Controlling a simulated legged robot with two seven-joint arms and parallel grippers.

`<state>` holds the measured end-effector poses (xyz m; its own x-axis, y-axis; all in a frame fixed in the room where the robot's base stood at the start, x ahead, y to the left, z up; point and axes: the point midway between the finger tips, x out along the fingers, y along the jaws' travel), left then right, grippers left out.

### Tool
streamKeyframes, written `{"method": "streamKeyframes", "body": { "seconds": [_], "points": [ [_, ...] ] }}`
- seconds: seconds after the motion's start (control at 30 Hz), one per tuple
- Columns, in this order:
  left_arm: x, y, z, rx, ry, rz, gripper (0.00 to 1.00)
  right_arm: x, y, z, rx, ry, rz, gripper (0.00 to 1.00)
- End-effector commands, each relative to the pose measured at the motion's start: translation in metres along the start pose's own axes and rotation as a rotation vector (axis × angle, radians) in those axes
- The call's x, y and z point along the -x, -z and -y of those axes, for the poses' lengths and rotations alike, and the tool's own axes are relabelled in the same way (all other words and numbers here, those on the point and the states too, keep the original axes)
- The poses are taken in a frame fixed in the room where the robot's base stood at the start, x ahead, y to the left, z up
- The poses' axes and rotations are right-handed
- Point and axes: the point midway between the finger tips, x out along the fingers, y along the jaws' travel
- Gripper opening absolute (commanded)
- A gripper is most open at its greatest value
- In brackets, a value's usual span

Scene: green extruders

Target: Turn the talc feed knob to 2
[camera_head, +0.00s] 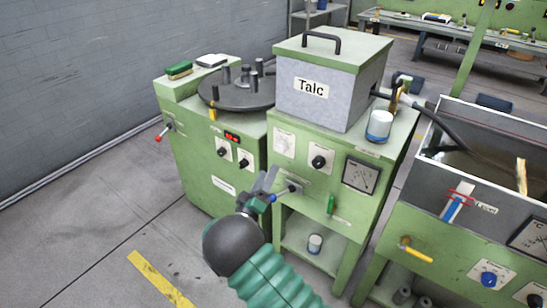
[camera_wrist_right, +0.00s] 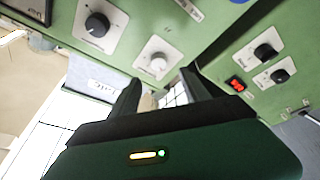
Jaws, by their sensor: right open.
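The Talc machine (camera_head: 322,85) is a grey hopper with a green lid on a green cabinet. Its front has a black knob (camera_head: 318,161) on a white plate and a pale knob (camera_head: 284,143) on another plate. In the right wrist view the black knob (camera_wrist_right: 97,24) is at upper left and the pale knob (camera_wrist_right: 158,63) lies beyond the fingers. Knob labels are too small to read, so I cannot tell which is talc feed or its setting. My right gripper (camera_head: 265,183) is open and empty, in front of the cabinet's lower left front. My left gripper is not in view.
The left cabinet has a red display (camera_head: 232,136) and black knobs. The floor in front is clear.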

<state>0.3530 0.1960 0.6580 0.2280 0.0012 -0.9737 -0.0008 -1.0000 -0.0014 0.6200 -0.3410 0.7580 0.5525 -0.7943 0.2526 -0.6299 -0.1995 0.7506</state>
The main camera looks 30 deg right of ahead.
Motion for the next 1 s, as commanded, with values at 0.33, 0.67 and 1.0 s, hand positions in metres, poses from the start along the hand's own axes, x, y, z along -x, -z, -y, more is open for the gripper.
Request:
{"method": "streamKeyframes", "body": {
  "seconds": [0.33,0.67,1.0],
  "points": [
    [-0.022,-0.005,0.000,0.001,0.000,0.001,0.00,-0.080,-0.002,0.002,-0.002,0.000,0.000,0.55],
    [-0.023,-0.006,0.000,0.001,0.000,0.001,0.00,-0.094,0.000,0.000,-0.001,0.002,-0.001,0.55],
    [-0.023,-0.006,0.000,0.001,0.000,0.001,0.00,-0.093,0.000,0.001,-0.001,0.003,-0.001,0.19]
  ]
}}
